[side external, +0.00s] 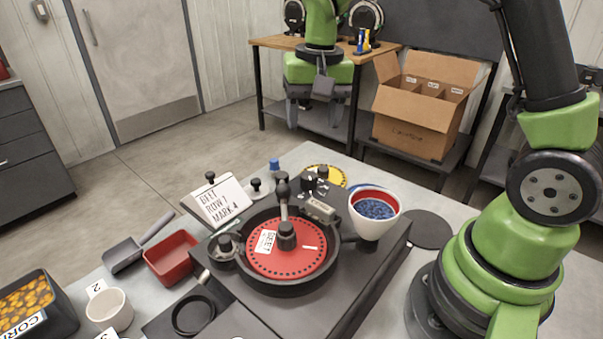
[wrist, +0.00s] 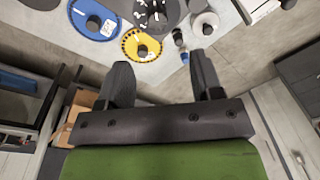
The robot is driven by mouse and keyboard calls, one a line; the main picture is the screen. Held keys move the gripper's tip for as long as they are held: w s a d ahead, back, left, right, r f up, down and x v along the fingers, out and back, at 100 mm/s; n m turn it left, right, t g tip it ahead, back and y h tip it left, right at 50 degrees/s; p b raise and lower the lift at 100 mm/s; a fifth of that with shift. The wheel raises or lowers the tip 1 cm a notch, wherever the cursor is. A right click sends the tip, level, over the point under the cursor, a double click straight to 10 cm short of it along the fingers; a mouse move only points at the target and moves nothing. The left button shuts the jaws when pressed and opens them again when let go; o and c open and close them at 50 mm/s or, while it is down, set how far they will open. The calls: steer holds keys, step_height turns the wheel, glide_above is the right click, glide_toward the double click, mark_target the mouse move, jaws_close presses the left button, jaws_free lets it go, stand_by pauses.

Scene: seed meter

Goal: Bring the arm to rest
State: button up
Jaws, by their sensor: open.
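My gripper (side external: 318,95) hangs at the back of the side external view, above the floor beyond the far edge of the work table. Its two dark fingers are apart, with nothing between them. In the wrist view my gripper (wrist: 160,85) is also open and empty, with a yellow disc (wrist: 141,45) and other table items past the fingertips. The seed meter (side external: 287,283) sits on the table with a red disc (side external: 310,262) labelled BEET in it. My gripper touches none of these.
A white cup of blue seeds (side external: 366,230) stands right of the meter. A sign (side external: 221,202), a red tray (side external: 168,262), a scoop (side external: 122,258) and a corn bin (side external: 62,312) are to the left. A cardboard box (side external: 412,130) stands on a rear shelf.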

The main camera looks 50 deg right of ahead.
steer(key=s+a+r+n+t+y, duration=0.1)
steer(key=s+a+r+n+t, duration=0.1)
steer(key=s+r, duration=0.3)
steer(key=s+a+r+n+t, duration=0.1)
steer(key=s+a+r+t, duration=0.2)
steer(key=s, duration=0.9)
step_height(320, 180, up, 2)
steer(key=shift+s+a+r+n+t+y, duration=0.1)
steer(key=shift+s+a+n+t+y, duration=0.1)
steer(key=shift+n+t+y, duration=0.35)
